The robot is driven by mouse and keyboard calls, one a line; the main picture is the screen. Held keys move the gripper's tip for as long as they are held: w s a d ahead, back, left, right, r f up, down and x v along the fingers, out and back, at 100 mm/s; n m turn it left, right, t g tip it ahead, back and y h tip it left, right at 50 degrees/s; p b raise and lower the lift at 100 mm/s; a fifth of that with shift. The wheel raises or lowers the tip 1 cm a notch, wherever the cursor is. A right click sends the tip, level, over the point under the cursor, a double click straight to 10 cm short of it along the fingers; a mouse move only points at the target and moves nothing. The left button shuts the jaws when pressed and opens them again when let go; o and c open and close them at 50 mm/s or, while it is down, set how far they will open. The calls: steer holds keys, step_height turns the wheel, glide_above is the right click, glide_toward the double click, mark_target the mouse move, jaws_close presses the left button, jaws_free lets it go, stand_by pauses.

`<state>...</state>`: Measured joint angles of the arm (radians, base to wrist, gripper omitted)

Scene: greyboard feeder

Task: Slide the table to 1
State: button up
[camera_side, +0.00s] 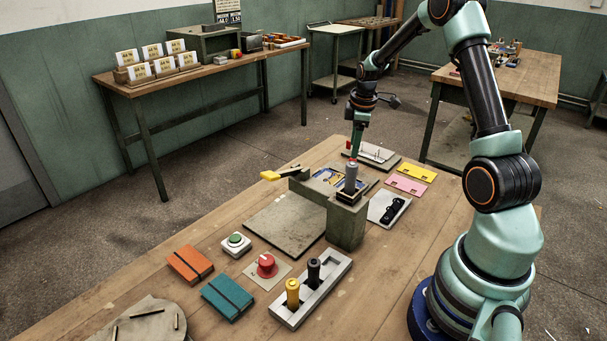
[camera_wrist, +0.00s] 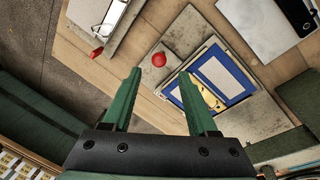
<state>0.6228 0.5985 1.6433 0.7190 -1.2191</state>
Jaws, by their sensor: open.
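My gripper (camera_side: 355,150) is above the far side of the greyboard feeder. Its green fingers show in the wrist view (camera_wrist: 160,76), apart and empty. A round red knob (camera_wrist: 159,59) appears just beyond the fingertips, between their lines; I see no contact. The knob is at the edge of a grey sliding table (camera_wrist: 186,30), which carries a blue-framed card (camera_wrist: 222,72). In the side view the card (camera_side: 328,177) is partly hidden by a grey cylinder (camera_side: 351,176) on the feeder's post (camera_side: 346,226). I cannot read any position marks.
A yellow-handled lever (camera_side: 271,175) sticks out left of the feeder. A tray (camera_side: 375,153) with a red-tipped part stands behind. A red dial (camera_side: 266,265) and pegged block (camera_side: 312,290) are in front.

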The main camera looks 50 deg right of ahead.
steer(key=shift+w+d+f, duration=0.15)
steer(key=shift+d+f, duration=0.05)
steer(key=shift+f, duration=1)
steer(key=shift+w+d+f, duration=0.1)
steer(key=shift+d+f, duration=0.1)
steer(key=shift+f, duration=0.95)
jaws_close()
